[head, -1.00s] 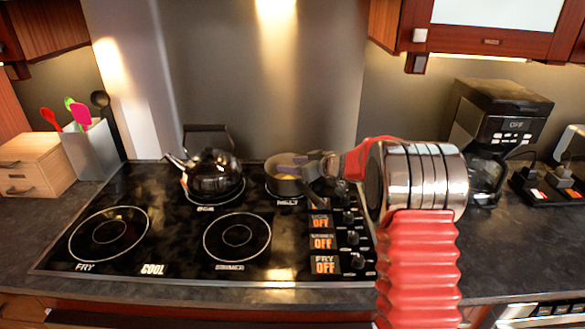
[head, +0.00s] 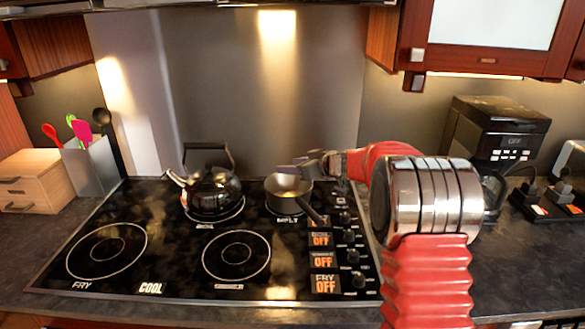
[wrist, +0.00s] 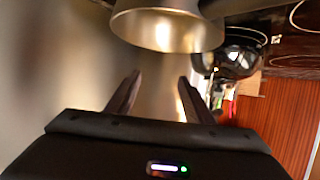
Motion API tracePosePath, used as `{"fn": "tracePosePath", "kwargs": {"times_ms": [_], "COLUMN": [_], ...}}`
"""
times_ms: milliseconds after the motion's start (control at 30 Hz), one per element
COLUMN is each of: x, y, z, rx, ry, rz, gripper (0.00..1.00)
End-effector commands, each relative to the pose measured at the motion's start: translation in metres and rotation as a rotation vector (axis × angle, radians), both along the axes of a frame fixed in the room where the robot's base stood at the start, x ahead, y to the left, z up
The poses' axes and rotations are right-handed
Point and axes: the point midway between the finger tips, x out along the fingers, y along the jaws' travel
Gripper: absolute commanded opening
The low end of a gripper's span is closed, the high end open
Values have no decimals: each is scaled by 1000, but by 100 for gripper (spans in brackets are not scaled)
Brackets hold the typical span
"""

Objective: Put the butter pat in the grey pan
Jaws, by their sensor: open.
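The grey pan (head: 288,203) stands on the back right burner of the cooktop, its handle pointing toward the front right. My gripper (head: 290,170) is just above the pan's back rim, reaching in from the right. In the wrist view the pan (wrist: 168,32) is at the top, beyond the fingertips. My gripper (wrist: 159,80) is open there, with nothing visible between its fingers. I cannot make out a separate butter pat in either current view; the pan's inside looks yellowish, and its floor is not clearly shown.
A black kettle (head: 212,192) stands left of the pan. The front burners are bare. Knobs and orange OFF displays (head: 323,261) line the cooktop's right side. A utensil holder (head: 92,168) is at the left, a coffee maker (head: 495,135) at the right.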

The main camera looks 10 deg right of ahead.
Motion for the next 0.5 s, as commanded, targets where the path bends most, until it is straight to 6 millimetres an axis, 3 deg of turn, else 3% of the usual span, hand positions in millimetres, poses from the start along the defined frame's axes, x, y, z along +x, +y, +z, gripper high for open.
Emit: {"fn": "tracePosePath", "kwargs": {"times_ms": [267, 500], "x": [-1, -10], "y": [-1, -12], "z": [10, 58], "rx": [-6, -42], "ry": [-17, -95], "rz": [-22, -147], "gripper": [47, 47]}}
